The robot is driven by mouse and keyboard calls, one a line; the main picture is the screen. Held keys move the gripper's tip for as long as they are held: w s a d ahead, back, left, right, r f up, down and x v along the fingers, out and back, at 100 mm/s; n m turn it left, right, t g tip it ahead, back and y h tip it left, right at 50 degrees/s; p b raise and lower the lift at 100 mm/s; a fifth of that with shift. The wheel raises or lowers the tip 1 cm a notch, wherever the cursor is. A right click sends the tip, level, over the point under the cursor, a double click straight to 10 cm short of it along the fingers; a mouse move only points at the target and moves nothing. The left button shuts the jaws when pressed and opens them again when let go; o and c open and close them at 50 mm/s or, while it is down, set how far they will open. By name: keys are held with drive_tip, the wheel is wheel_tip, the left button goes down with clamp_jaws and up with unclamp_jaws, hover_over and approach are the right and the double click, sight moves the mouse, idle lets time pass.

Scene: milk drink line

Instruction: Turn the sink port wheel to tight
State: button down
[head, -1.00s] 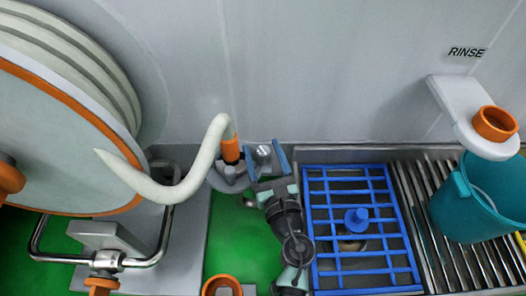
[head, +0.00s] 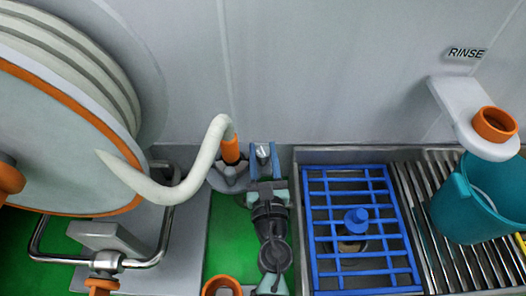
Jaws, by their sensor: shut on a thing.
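A grey lobed wheel (head: 229,182) sits around the foot of the orange hose end (head: 230,151), low against the back wall, left of the sink. A small silver knob (head: 263,153) stands just right of it; I cannot tell whether it belongs to the wheel. My gripper (head: 263,155) reaches up from the bottom of the head view, with one blue finger on each side of the knob, shut on it. My gripper's body hides what lies below the knob. No tight mark can be read.
A white hose (head: 178,192) curves left toward a large round orange-rimmed door (head: 60,150). Right are a blue grid (head: 313,235) in the sink, a ribbed drainer, a teal bucket (head: 452,212) and an orange ring (head: 495,124). An orange cup (head: 222,283) stands close in front.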

drive_tip(key=shift+m+h, duration=1.2)
drive_tip(key=shift+h, duration=0.7)
drive_tip(key=shift+c, duration=2.3)
unclamp_jaws()
drive_tip(key=s+a, duration=0.1)
drive_tip(key=s, duration=1.2)
drive_tip(key=shift+a+b, duration=0.35)
drive_tip(key=shift+w, duration=0.1)
